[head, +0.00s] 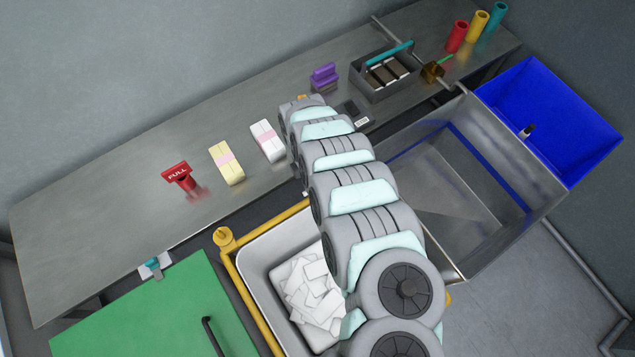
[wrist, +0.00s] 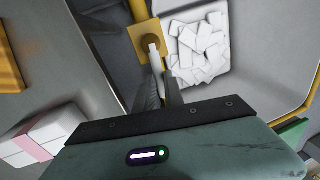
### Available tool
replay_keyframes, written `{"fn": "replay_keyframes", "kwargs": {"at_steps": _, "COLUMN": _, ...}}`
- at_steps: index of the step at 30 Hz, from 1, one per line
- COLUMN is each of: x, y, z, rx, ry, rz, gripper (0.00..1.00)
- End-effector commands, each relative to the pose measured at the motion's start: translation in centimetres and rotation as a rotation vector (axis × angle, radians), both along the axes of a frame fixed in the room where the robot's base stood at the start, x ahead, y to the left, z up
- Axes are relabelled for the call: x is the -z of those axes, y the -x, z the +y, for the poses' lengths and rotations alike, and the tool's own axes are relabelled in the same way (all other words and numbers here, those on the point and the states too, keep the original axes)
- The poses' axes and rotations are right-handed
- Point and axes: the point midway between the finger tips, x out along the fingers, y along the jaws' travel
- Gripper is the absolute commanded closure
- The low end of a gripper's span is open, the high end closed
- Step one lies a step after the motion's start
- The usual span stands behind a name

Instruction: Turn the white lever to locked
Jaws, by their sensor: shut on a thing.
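The white lever (wrist: 153,51) shows in the wrist view as a short pale bar. It reaches from a round brass-coloured hub on a yellow square plate (wrist: 135,37) down to my fingers. My gripper (wrist: 160,76) is shut on the lever's near end, which the fingers partly hide. The lever points down and slightly right from the hub in this view. No locked marking is readable. In the head view my arm hides the lever and my gripper.
A white tub (head: 264,271) of white pieces in a yellow frame is close by the lever. On the steel bench (head: 110,205) are a red FULL sign (head: 176,174), a yellow bundle (head: 226,163) and a white bundle (head: 267,140). A blue bin (head: 560,115) stands right.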

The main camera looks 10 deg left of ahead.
Motion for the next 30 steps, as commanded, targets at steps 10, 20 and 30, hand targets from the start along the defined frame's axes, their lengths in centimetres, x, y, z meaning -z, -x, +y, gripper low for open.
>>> {"fn": "replay_keyframes", "kwargs": {"at_steps": 10, "x": 0.0, "y": 0.0, "z": 0.0, "rx": 0.001, "ry": 0.0, "rz": 0.0, "gripper": 0.81}}
{"fn": "replay_keyframes", "kwargs": {"at_steps": 20, "x": 0.0, "y": 0.0, "z": 0.0, "rx": 0.001, "ry": 0.0, "rz": 0.0, "gripper": 0.65}}
{"fn": "replay_keyframes", "kwargs": {"at_steps": 30, "x": -2.7, "y": -0.7, "z": 0.1, "rx": 0.002, "ry": 0.001, "rz": -0.007, "gripper": 0.65}}
